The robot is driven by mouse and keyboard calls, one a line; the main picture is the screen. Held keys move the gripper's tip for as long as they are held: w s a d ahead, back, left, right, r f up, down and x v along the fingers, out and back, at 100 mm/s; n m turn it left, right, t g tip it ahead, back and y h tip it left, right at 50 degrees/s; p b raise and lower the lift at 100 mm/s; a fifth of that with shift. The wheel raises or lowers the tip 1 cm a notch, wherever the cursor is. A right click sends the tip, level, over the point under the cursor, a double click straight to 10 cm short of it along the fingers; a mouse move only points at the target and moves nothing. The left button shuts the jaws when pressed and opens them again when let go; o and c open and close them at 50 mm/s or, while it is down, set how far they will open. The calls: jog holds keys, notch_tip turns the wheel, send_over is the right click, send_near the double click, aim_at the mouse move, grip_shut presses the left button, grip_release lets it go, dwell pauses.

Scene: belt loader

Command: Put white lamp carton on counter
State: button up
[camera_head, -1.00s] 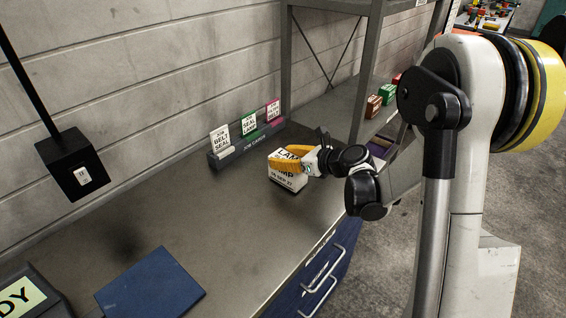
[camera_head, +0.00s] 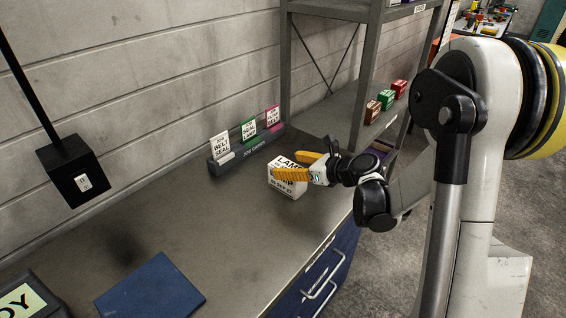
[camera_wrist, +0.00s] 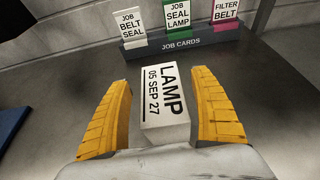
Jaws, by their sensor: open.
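The white lamp carton (camera_head: 287,180) stands on the grey counter (camera_head: 190,228), with black LAMP lettering and a date on it. It also shows in the wrist view (camera_wrist: 165,104), between the two yellow fingers, with a gap on each side. My gripper (camera_head: 298,167) is open around the carton, coming in from the right in the head view. In the wrist view my gripper (camera_wrist: 165,112) has its fingers spread on either side of the carton. The carton's underside is hidden.
A job card rack (camera_head: 246,146) with three cards stands behind the carton along the wall. A blue mat (camera_head: 150,288) lies at the counter's front left. A shelf (camera_head: 350,100) at the back right holds brown, green and red boxes. The counter's middle is clear.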

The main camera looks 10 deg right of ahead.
jog(key=p+v, duration=0.2)
jog(key=v, duration=0.7)
jog(key=d+r+m+t+h, duration=0.2)
jog(key=r+m+t+h, duration=0.2)
jog(key=r+m, duration=0.75)
jog(key=d+r+m+t+h, duration=0.3)
jog(key=r+m+t+h, duration=0.1)
jog(key=r+m, duration=0.7)
jog(key=s+d+f+m+g+h, duration=0.2)
jog(key=s+f+m+g+h, duration=0.25)
jog(key=m, duration=0.65)
jog(key=s+a+f+m+g+y, duration=0.2)
jog(key=s+a+f+m, duration=0.3)
jog(key=s, duration=0.4)
jog(key=s+a+f+m+g+y, duration=0.2)
jog(key=s+a+f+m+g, duration=0.2)
jog(key=s+a+f+g, duration=0.1)
jog(key=s+a+f, duration=0.1)
jog(key=s+f, duration=0.1)
jog(key=s, duration=0.1)
jog(key=shift+s+a+f+m+y, duration=0.15)
jog(key=shift+s+f+m+y, duration=0.05)
jog(key=shift+s+m+y, duration=0.2)
